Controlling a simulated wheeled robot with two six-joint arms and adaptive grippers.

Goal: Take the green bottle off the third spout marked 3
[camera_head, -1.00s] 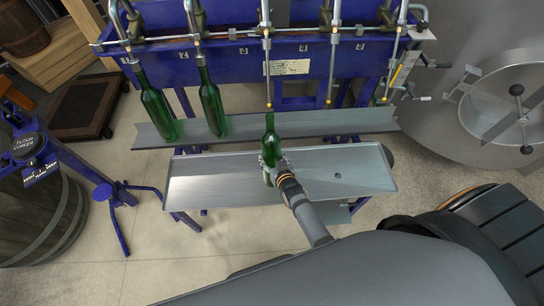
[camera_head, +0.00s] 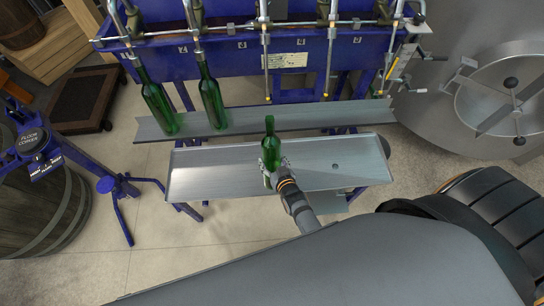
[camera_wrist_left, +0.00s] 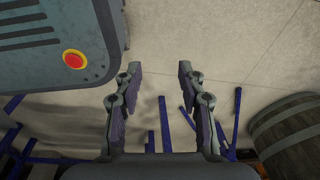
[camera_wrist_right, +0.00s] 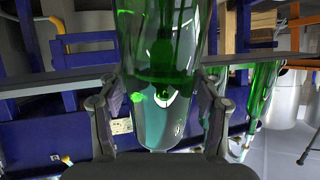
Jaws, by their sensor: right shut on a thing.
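My right gripper (camera_head: 272,166) is shut around the lower body of a green bottle (camera_head: 270,145). The bottle is nearly upright over the front metal tray (camera_head: 215,170), and I cannot tell whether its base touches it. Its mouth is apart from and below the tip of the middle spout (camera_head: 267,80). In the right wrist view, the green glass (camera_wrist_right: 160,40) fills the space between the fingers (camera_wrist_right: 160,105). My left gripper (camera_wrist_left: 157,85) is open and empty above the floor, seen only in its wrist view.
Two other green bottles (camera_head: 158,105) (camera_head: 211,98) stand leaning on the rear shelf (camera_head: 290,120), under the left spouts. The two right spouts are free. A floor corker (camera_head: 42,150) and barrel (camera_head: 45,205) are at left, a steel tank (camera_head: 500,60) at right.

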